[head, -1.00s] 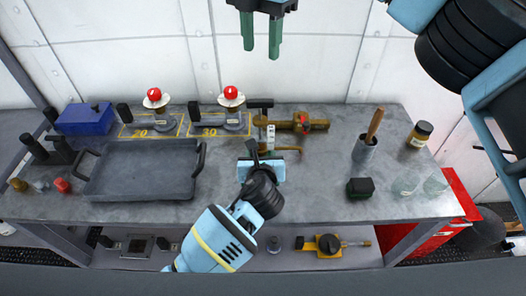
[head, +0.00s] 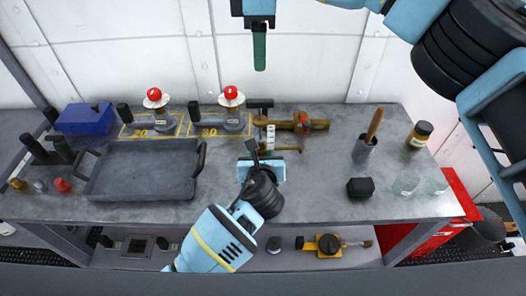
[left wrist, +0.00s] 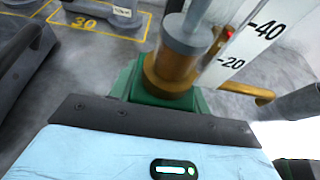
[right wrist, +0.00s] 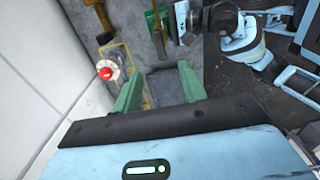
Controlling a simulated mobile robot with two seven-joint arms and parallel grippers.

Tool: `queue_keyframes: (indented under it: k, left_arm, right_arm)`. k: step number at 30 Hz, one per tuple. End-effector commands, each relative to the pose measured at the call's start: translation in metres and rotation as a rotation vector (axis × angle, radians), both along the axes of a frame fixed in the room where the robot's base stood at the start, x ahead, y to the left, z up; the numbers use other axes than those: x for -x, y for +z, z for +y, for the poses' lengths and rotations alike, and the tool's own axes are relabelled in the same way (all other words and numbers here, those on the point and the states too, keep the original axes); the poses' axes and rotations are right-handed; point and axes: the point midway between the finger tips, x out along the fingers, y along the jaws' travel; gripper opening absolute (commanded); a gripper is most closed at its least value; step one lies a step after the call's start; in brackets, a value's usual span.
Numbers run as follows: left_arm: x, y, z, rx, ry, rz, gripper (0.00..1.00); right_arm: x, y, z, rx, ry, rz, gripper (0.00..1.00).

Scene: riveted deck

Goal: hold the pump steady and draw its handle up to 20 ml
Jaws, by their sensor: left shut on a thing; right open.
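The pump (head: 272,132) stands upright at the middle of the bench, with a white scale beside its barrel and a black crossbar handle (head: 260,103) on top. In the left wrist view its clear barrel and brass collar (left wrist: 170,80) show, with scale marks 20 and 40; the handle is out of that view. My left gripper (head: 264,158) is shut on the pump low down, its green fingers (left wrist: 165,92) around the collar. My right gripper (head: 259,52) is open and empty, well above the handle. Its two fingers are spread in the right wrist view (right wrist: 160,92).
Two red-topped fixtures (head: 157,101) (head: 231,99) stand left of the pump on yellow squares marked 20 and 30. A grey tray (head: 140,193) lies at left. A brass valve pipe (head: 310,124), a brush cup (head: 364,148) and a jar (head: 419,134) are at right.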

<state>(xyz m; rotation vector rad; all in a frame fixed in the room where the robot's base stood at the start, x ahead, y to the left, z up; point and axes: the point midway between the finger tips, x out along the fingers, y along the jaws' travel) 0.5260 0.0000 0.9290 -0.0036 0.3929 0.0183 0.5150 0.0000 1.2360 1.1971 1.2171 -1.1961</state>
Motion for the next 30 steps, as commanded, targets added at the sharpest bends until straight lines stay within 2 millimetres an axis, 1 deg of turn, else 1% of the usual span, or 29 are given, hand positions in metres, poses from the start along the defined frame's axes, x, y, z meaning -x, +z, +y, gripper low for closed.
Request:
queue_keyframes:
  k: [5, 24, 30]
  left_arm:
    - [0.0, 0.0, 0.0, 0.0, -0.001, -0.001, 0.04]
    - [0.0, 0.0, 0.0, 0.0, -0.001, -0.001, 0.04]
    - [0.0, 0.0, 0.0, 0.0, -0.001, -0.001, 0.04]
  right_arm:
    - [0.0, -0.014, 0.0, 0.0, 0.0, 0.002, 0.42]
    - [0.0, -0.095, -0.001, 0.001, 0.001, 0.003, 0.42]
    - [0.0, -0.112, 0.0, 0.0, 0.001, 0.002, 0.42]
